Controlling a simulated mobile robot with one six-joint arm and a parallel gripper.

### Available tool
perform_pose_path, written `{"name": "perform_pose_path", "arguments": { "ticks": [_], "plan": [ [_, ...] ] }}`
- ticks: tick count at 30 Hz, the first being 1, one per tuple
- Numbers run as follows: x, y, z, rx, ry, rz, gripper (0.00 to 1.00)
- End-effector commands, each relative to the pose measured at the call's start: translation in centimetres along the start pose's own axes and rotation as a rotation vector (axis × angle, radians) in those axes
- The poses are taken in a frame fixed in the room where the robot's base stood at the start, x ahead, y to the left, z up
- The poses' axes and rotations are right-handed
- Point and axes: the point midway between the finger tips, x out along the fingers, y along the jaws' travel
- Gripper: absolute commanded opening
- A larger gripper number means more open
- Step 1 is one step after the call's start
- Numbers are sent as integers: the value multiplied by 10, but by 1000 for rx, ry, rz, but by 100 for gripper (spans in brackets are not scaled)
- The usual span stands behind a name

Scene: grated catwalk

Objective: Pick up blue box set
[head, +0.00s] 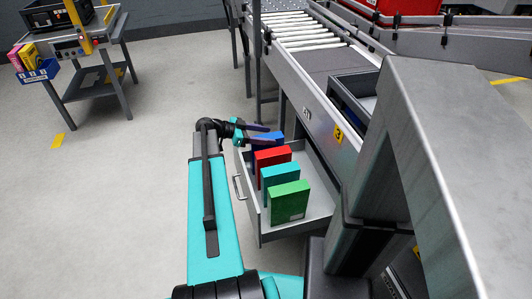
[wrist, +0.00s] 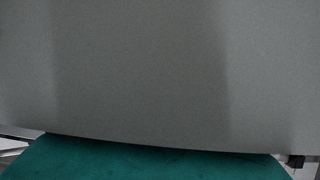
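The blue box (head: 276,135) stands at the far end of an open grey drawer (head: 298,225), partly hidden by my gripper. My gripper (head: 276,134) reaches in from the left at the blue box. Its two dark fingers look apart, one beyond the other, with some blue showing around them. I cannot tell whether they touch the box. The wrist view shows only a plain grey surface close up and a teal part along the bottom; no box or fingertips can be made out there.
A red box (head: 272,160), a teal box (head: 280,182) and a green box (head: 290,202) stand in a row nearer in the drawer. A roller conveyor (head: 303,30) rises behind it. A workbench (head: 85,60) stands far left. The floor left of the drawer is clear.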

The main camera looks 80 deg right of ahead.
Motion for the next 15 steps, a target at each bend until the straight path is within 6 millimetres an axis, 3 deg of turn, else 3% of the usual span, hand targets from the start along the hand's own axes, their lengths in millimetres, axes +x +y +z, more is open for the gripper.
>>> {"name": "perform_pose_path", "arguments": {
  "ticks": [1, 9, 15],
  "plan": [
    [0, 0, 0, 0, 0, 0, 45],
    [0, 0, 0, 0, 0, 0, 0],
    [0, 0, -1, 0, 1, -1, 0]
  ]
}}
